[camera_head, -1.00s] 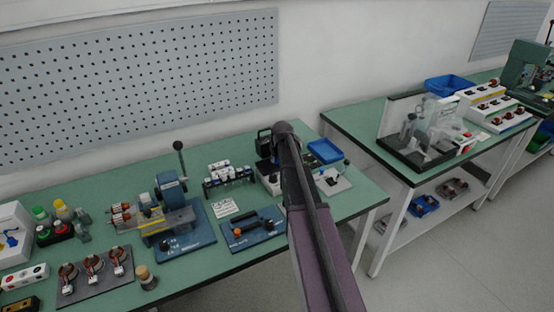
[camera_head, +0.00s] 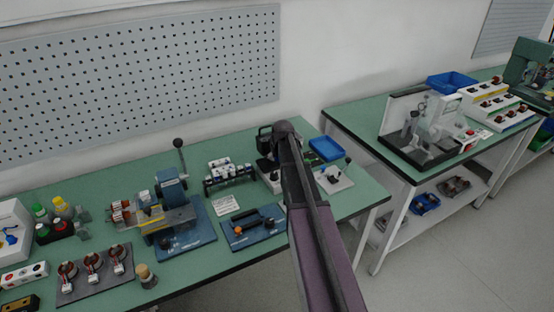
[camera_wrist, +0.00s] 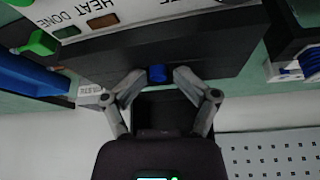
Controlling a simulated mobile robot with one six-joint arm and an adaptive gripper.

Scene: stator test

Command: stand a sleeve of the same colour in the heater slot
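In the wrist view my gripper (camera_wrist: 158,76) has a short blue sleeve (camera_wrist: 157,73) between its fingertips. The fingers appear closed on it, though contact is hard to make out. Just beyond it is the dark body of the heater (camera_wrist: 205,50), with a white panel (camera_wrist: 130,12) marked HEAT and DONE. I cannot make out whether the sleeve is in a slot or apart from it. In the head view my arm hides the gripper and sleeve; the dark heater (camera_head: 266,145) shows in part beside the arm at the back of the bench.
A blue tray (camera_head: 325,149) and a small white fixture (camera_head: 336,181) stand right of my arm. A blue-based tool (camera_head: 253,228), a rack of white-topped parts (camera_head: 229,172) and a winding machine (camera_head: 172,215) stand to the left. A second bench (camera_head: 352,118) is at right, across a gap.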

